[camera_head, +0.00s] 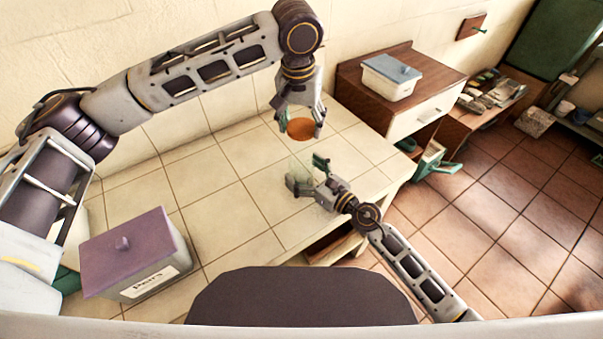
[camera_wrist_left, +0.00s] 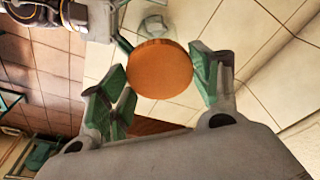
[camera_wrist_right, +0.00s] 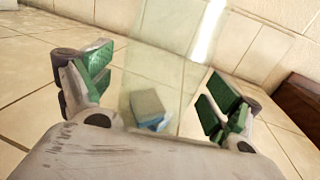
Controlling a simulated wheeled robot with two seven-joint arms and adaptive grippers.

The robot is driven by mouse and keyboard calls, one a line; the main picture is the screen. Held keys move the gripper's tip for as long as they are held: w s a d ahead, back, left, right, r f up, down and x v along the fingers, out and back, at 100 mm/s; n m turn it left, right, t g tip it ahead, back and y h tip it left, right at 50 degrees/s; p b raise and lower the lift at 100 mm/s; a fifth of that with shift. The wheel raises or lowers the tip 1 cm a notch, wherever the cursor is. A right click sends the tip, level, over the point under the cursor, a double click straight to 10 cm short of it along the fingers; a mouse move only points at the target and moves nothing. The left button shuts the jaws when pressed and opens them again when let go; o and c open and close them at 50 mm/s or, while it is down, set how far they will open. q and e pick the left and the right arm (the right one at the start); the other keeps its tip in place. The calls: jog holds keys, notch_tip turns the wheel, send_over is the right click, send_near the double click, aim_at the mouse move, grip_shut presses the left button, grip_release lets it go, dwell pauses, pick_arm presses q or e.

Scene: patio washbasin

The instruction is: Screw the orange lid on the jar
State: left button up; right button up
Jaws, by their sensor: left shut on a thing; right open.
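The orange lid (camera_head: 302,129) is held by my left gripper (camera_head: 300,115), above the counter. In the left wrist view the lid (camera_wrist_left: 160,69) sits between the green finger pads. The clear glass jar (camera_head: 301,166) is faint in the head view, below the lid. In the right wrist view the jar (camera_wrist_right: 160,60) is upright and lies between the fingers of my right gripper (camera_wrist_right: 155,92), which is open. A gap shows at the left finger; contact at the right is unclear. The lid is apart from the jar.
A purple-lidded box (camera_head: 130,255) stands at the counter's front left. A blue-lidded container (camera_head: 391,76) is on the wooden cabinet. The tiled counter (camera_head: 215,160) is clear in the middle.

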aim_at(302, 146)
jog(key=c, duration=1.5)
pick_arm(q)
jog(key=shift+f, duration=2.5)
jog(key=shift+f, duration=0.1)
jog(key=shift+f, duration=0.8)
jog(key=shift+f, duration=0.55)
pick_arm(e)
grip_shut()
